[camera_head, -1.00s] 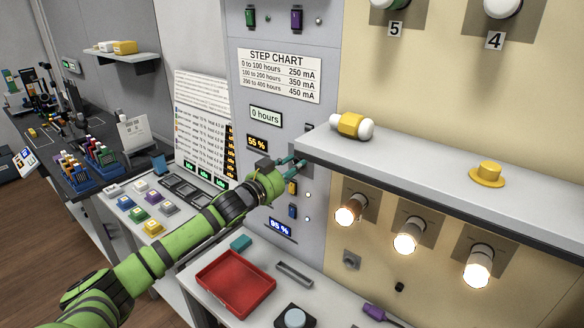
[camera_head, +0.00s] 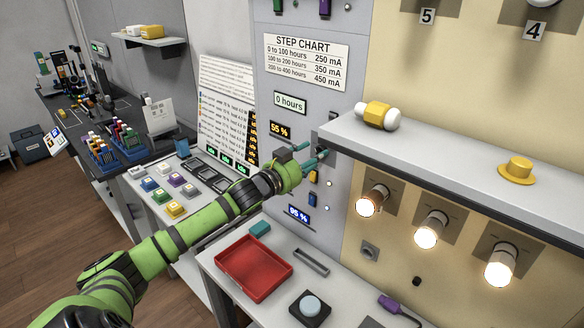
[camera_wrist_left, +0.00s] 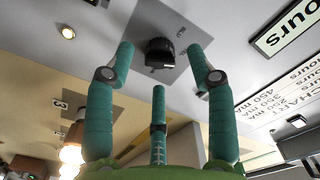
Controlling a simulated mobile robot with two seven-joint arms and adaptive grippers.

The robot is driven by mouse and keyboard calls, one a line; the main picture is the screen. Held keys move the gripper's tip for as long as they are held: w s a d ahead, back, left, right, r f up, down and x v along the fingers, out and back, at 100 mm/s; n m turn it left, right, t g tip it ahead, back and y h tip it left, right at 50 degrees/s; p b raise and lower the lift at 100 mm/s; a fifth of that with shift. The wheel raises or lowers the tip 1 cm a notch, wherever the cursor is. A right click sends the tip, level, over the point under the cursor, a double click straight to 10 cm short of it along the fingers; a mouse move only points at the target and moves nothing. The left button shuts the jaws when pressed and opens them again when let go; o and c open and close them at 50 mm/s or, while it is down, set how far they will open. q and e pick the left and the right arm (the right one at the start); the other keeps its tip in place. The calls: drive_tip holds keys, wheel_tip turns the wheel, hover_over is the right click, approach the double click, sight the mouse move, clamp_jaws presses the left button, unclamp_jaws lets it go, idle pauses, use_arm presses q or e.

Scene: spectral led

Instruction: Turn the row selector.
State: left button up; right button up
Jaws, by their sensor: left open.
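The row selector appears to be the dark knob (camera_wrist_left: 160,52) on a grey square plate of the panel in the left wrist view. In the head view the knob cannot be told apart behind my gripper. My left gripper (camera_head: 316,156) is at the grey panel, just left of the shelf's end. The knob lies beyond and between the two upper fingertips, with no clear contact. My right gripper is out of view.
A grey shelf (camera_head: 450,172) with a yellow-and-white lamp (camera_head: 378,115) and a yellow cap (camera_head: 516,170) juts out right of my gripper. Lit bulbs (camera_head: 427,235) are below it. A red tray (camera_head: 254,290) and other items rest on the bench below.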

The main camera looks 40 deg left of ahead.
use_arm(q)
drive_tip(key=s, duration=1)
drive_tip(key=shift+s+a, duration=0.2)
drive_tip(key=shift+a, duration=0.15)
